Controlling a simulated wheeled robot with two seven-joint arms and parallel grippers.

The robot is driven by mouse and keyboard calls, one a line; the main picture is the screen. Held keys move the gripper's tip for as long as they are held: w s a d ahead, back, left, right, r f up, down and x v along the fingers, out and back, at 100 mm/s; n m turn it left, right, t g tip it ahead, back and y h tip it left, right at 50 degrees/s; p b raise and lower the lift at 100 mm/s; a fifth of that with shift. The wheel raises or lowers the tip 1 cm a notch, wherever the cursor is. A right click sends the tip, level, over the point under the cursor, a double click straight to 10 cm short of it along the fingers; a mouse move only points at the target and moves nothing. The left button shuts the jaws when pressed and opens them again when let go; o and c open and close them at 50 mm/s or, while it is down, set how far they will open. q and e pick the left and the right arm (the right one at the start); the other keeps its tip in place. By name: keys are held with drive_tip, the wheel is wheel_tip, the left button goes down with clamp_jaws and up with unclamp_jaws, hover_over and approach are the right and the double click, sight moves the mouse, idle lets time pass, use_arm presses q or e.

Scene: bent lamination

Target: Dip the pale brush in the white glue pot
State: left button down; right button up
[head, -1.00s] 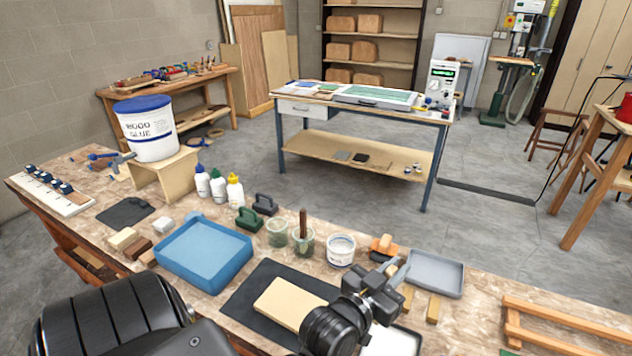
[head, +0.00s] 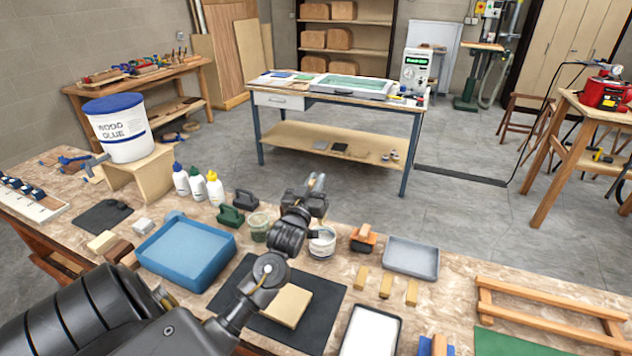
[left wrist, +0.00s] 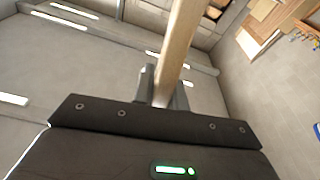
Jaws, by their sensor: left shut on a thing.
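The white glue pot (head: 322,243) stands on the workbench, partly hidden behind my left gripper (head: 316,184). My left gripper is raised above the bench's far side, close to the pot in the picture, with its fingers pointing up and away. In the left wrist view, the left gripper (left wrist: 165,88) is shut on a pale wooden stick (left wrist: 178,45), which looks like the pale brush's handle. The stick runs up out of that picture, and no bristles show. In the head view the brush is hardly distinguishable between the fingers. My right gripper is not in view.
A glass jar (head: 258,227) stands left of the gripper; my arm hides the bench behind it. A blue tray (head: 187,252), a dark mat (head: 318,325) with a pale block (head: 287,306), an orange-and-black tool (head: 363,239) and a grey tray (head: 411,258) lie around.

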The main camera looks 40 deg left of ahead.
use_arm(q)
drive_tip(key=shift+d+f+b, duration=0.1)
drive_tip(key=shift+f+b, duration=0.3)
wheel_tip(320, 180, down, 4)
drive_tip(key=b, duration=0.4)
wheel_tip(320, 180, down, 7)
drive_tip(key=b, duration=0.4)
drive_tip(key=shift+r, duration=0.15)
idle(0.6)
wheel_tip(320, 180, up, 4)
drive_tip(key=p, duration=0.4)
wheel_tip(320, 180, up, 7)
drive_tip(key=p, duration=0.6)
drive_tip(key=shift+p, duration=0.3)
